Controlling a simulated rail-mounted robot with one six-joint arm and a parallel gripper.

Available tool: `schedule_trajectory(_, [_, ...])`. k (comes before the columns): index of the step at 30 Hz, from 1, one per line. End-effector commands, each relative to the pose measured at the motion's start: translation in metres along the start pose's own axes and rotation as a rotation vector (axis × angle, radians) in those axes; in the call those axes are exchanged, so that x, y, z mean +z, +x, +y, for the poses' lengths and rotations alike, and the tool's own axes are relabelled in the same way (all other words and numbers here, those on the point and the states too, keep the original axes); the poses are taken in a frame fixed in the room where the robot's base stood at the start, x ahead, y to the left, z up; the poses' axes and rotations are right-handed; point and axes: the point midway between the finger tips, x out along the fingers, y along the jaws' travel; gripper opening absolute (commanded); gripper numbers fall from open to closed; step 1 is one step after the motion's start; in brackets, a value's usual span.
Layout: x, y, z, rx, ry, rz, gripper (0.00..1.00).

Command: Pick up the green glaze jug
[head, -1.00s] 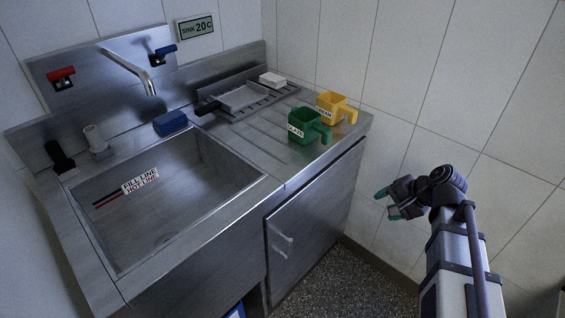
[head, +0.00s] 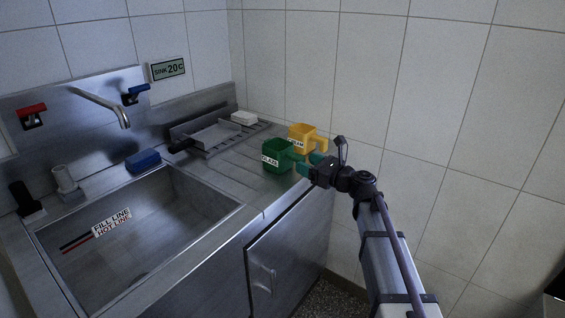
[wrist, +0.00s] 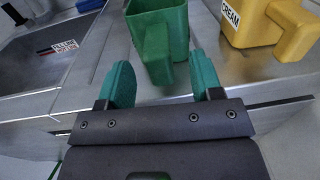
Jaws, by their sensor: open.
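The green glaze jug (head: 276,157) stands upright on the drainboard beside the sink, its label facing front-left and its handle toward my gripper. In the wrist view the green jug (wrist: 172,22) is ahead at top centre, with its handle (wrist: 157,55) pointing at me. My gripper (head: 309,164) is open at the right of the jug. In the wrist view my two teal fingers (wrist: 163,82) are apart, with the handle's near end in line with the gap between them. I cannot tell whether the handle is between the fingertips. Nothing is held.
The yellow cream jug (head: 303,138) stands close behind and right of the green one. A tray on a rack (head: 212,137), a white block (head: 244,117) and a blue block (head: 144,161) lie farther left. The sink basin (head: 150,225) is at front left; the tiled wall is behind.

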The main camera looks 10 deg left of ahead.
Motion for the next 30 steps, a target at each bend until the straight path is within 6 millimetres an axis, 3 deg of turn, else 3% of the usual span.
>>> schedule_trajectory(9, [0.002,0.047,0.0,0.002,-0.001,0.0,0.6])
schedule_trajectory(16, [0.002,0.051,0.001,0.0,-0.001,0.0,0.6])
schedule_trajectory(30, [0.002,0.051,0.001,0.001,-0.001,0.0,0.16])
